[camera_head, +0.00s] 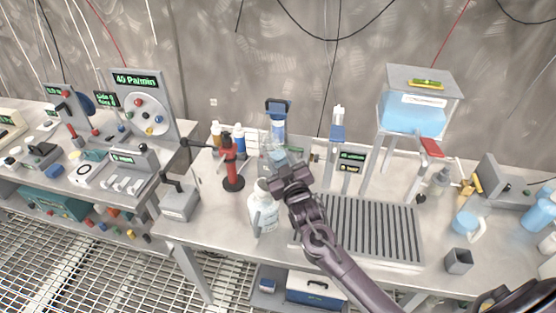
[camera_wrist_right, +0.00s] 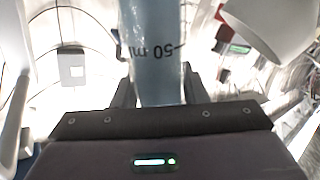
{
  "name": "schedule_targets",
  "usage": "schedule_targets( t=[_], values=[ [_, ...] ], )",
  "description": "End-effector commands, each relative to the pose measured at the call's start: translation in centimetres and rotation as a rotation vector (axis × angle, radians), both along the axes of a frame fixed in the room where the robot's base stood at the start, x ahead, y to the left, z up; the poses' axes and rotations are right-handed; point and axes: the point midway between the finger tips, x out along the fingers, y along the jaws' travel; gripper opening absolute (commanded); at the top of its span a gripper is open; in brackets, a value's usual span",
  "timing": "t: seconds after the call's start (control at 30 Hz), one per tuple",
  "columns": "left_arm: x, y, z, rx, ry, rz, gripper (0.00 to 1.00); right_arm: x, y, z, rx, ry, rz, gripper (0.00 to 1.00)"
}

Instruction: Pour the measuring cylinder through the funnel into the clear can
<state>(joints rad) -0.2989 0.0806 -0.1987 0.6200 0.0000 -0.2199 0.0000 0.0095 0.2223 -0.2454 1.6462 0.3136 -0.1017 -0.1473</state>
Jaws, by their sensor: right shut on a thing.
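My right gripper (camera_head: 284,170) reaches over the middle of the bench from the lower right. It is shut on the measuring cylinder (camera_wrist_right: 152,55), a bluish see-through tube with a 50 ml mark that reads upside down in the right wrist view. A whitish can (camera_head: 263,212) with a label stands upright on the bench, just left of and below the gripper. A pale, cone-like thing at the right wrist view's upper right (camera_wrist_right: 268,22) may be the funnel; I cannot tell. My left gripper is not in view.
A slatted drain tray (camera_head: 370,230) lies right, under my arm. A raised blue tank (camera_head: 412,112) stands behind it. A blue-topped device (camera_head: 278,112) stands behind the gripper.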

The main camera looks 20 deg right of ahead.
Motion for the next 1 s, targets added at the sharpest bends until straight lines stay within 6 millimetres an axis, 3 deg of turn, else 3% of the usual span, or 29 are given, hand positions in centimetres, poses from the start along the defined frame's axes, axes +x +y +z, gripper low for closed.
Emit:
schedule_targets(
  t=[0.33, 0.6, 1.0],
  values=[
    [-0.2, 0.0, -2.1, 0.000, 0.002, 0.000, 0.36, 0.0, -0.9, -2.5, -0.094, 0.004, -0.001, 0.14],
    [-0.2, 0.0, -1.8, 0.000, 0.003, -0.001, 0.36, 0.0, -0.9, -2.2, -0.098, 0.004, -0.001, 0.14],
    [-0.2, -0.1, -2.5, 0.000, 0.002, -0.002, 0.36, -0.2, -1.9, -4.0, -0.235, 0.016, 0.001, 0.14]
  ],
)
